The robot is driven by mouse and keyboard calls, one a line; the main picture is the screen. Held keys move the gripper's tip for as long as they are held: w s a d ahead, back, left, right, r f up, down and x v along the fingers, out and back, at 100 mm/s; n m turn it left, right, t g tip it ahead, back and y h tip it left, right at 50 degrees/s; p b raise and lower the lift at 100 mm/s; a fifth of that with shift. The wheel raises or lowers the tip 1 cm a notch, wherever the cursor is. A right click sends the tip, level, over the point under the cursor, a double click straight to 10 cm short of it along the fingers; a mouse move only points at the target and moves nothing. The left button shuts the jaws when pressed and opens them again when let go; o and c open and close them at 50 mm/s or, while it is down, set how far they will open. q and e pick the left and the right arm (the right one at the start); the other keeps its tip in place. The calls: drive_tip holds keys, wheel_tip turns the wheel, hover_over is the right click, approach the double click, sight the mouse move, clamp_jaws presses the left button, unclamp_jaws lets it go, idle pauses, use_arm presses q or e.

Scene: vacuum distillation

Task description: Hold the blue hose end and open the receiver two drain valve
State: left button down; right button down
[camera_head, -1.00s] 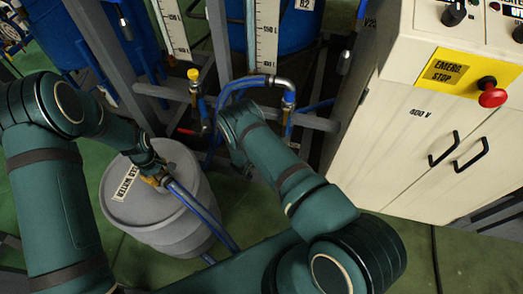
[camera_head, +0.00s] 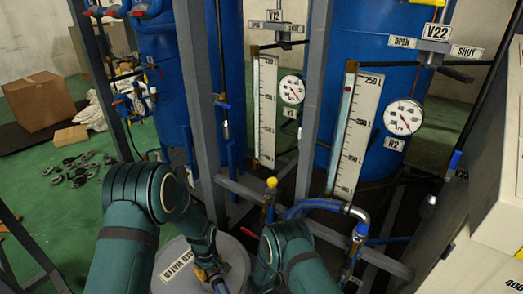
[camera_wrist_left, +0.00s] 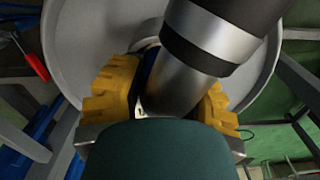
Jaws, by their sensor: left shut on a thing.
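My left gripper (camera_head: 208,277) is over the grey drum (camera_head: 172,262) labelled "used water". In the left wrist view its yellow fingers (camera_wrist_left: 165,88) are shut around the hose end (camera_wrist_left: 190,65), a silver cylinder with a black band. The blue hose (camera_head: 221,287) runs down from it. My right arm's wrist (camera_head: 285,240) is right of the drum, by the lower pipework; its fingers are hidden. A V22 plate (camera_head: 434,31) stands between OPEN and SHUT plates, with a black lever (camera_head: 455,75) below. The drain valve is not clearly identifiable.
Grey frame posts and rails (camera_head: 195,90) stand close to both arms. A blue looped hose (camera_head: 318,205) and yellow-capped fitting (camera_head: 271,183) are near my right wrist. A pale cabinet (camera_head: 470,235) bounds the right. Cardboard boxes (camera_head: 38,103) lie on the floor at back left.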

use_arm(q)
drive_tip(key=c, duration=0.6)
unclamp_jaws()
